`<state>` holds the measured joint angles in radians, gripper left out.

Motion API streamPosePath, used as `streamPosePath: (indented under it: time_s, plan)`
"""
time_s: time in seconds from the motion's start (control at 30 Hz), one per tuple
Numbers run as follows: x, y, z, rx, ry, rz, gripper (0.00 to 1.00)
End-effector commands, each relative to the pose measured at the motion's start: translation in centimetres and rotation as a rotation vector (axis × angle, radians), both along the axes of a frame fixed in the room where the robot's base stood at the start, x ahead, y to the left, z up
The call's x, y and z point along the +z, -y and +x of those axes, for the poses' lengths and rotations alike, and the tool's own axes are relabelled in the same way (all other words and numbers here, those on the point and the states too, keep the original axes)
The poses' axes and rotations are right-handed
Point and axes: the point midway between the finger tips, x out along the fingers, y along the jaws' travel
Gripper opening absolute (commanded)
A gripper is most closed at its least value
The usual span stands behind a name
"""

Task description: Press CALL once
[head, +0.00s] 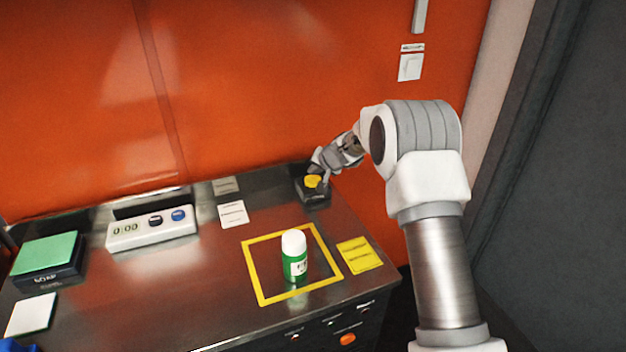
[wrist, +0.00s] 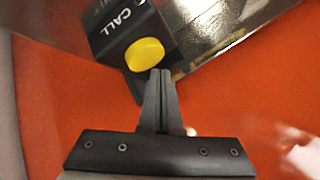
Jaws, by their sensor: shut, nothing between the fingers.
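The CALL button is a yellow round cap (wrist: 145,54) on a black box marked CALL (wrist: 113,32). In the head view the yellow cap (head: 313,181) and its black box (head: 315,196) stand at the back right of the steel counter. My gripper (wrist: 161,72) is shut and empty, its fingertips right at the cap's lower edge in the wrist view. In the head view my gripper (head: 321,178) reaches in from the right beside the cap. I cannot tell whether the fingertips touch the cap or whether it is pressed down.
A white and green bottle (head: 294,256) stands inside a yellow square outline on the counter (head: 200,290). A yellow card (head: 359,255) lies right of it. A white timer (head: 151,229) and a green-topped box (head: 46,256) are at left. An orange wall (head: 260,90) rises close behind.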

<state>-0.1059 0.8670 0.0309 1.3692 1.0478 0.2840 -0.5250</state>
Motion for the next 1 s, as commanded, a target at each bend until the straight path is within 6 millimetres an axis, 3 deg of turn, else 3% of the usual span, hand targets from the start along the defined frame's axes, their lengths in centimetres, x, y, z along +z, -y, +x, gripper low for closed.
streamPosePath:
  time_s: [1.0]
  plan:
    - [-1.1, 0.0, 0.0, 0.0, 0.0, 0.0, 0.0]
